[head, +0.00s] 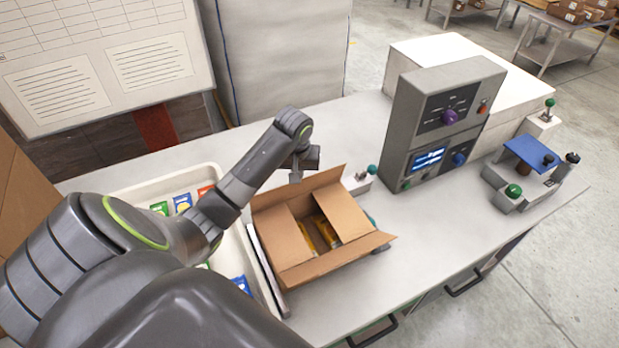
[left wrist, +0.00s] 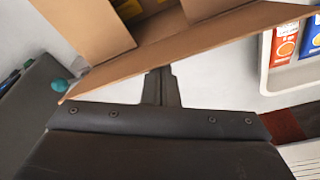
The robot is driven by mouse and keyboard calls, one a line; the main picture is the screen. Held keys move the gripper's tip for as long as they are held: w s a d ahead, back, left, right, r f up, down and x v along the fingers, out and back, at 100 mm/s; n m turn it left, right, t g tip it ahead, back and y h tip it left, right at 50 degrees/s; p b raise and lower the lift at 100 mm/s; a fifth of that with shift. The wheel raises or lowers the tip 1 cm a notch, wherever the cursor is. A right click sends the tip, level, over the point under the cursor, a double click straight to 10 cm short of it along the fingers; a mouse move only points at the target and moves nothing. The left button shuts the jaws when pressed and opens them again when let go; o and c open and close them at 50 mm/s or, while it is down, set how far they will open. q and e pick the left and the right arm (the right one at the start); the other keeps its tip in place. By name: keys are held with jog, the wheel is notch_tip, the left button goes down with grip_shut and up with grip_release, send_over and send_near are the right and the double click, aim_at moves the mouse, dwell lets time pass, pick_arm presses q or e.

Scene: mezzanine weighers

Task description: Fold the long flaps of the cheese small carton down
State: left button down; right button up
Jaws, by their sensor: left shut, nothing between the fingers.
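The cheese small carton (head: 292,270) stands open on the table in the head view, with yellow packs (head: 322,232) showing through a gap. Its two short flaps lie folded inward over the opening. The far long flap (head: 300,190) stands raised and the near long flap (head: 340,262) sticks outward. My left gripper (head: 297,176) is shut and empty, just behind the far long flap. In the left wrist view the shut fingers (left wrist: 161,86) are at that flap's outer side (left wrist: 205,40); I cannot tell whether they touch it. My right gripper is not in view.
A cream tray (head: 262,290) with colourful packets is left of the carton, partly behind my arm. A grey control box (head: 440,125) and a small green-knobbed lever (head: 371,170) stand to the right.

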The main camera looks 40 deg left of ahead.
aim_at(303, 186)
pick_arm(q)
jog(key=shift+s+d+f, duration=0.25)
jog(key=shift+s+d, duration=0.15)
jog(key=shift+d, duration=0.35)
jog(key=shift+s+d+f, duration=0.25)
jog(key=shift+s+d, duration=0.15)
jog(key=shift+d, duration=0.35)
jog(key=shift+f, duration=0.1)
jog(key=shift+s+d+f, duration=0.1)
jog(key=shift+d+f, duration=0.05)
jog(key=shift+s+d+f, duration=0.4)
jog(key=shift+d+f, duration=0.4)
jog(key=shift+d, duration=0.05)
